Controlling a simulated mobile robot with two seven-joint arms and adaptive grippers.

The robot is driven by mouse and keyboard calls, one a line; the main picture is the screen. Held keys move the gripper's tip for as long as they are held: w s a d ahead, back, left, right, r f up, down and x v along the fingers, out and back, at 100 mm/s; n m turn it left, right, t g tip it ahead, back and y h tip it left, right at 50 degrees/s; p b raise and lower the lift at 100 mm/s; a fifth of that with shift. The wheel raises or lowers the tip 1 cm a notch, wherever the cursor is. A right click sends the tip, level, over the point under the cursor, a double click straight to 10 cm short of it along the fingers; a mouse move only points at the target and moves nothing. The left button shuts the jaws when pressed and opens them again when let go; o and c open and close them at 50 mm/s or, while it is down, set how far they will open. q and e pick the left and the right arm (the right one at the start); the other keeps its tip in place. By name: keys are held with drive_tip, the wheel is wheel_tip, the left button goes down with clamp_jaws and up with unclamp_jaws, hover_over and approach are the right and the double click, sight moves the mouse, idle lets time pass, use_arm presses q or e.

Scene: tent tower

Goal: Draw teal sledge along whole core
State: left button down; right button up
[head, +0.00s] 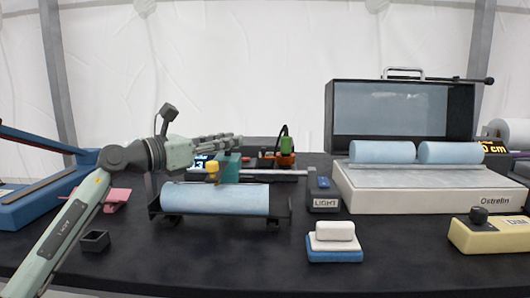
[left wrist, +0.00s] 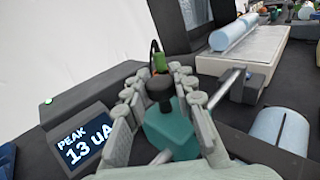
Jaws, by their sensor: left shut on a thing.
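The teal sledge (head: 231,168) sits on a metal rail (head: 275,173) behind the core, near the left part of the rail. My left gripper (head: 226,141) is above it, shut on it; in the left wrist view the fingers (left wrist: 161,92) flank a dark knob over the teal body (left wrist: 172,132). The core (head: 215,198) is a pale blue cylinder lying in a black cradle (head: 279,211); part of it shows in the left wrist view (left wrist: 280,130). My right gripper is not in view.
A display (left wrist: 85,143) reads "PEAK 13 uA". A green and orange device (head: 286,147) with a cable stands behind the rail. A LIGHT box (head: 323,202) is near the rail's right end. A white-and-blue block (head: 333,241) lies in front. Two blue cylinders (head: 383,152) rest at right.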

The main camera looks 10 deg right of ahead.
use_arm(q)
drive_tip(key=w+a+b, duration=0.3)
drive_tip(key=a, duration=1)
drive_tip(key=shift+w, duration=0.4)
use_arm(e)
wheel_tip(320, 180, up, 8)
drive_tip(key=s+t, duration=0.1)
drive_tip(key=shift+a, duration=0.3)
use_arm(q)
drive_tip(key=shift+a, duration=0.1)
drive_tip(key=c, duration=1.3)
unclamp_jaws()
drive_tip(key=shift+a, duration=0.15)
drive_tip(key=shift+o, duration=0.4)
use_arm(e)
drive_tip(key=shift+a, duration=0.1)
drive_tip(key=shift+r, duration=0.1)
use_arm(q)
drive_tip(key=v, duration=1.2)
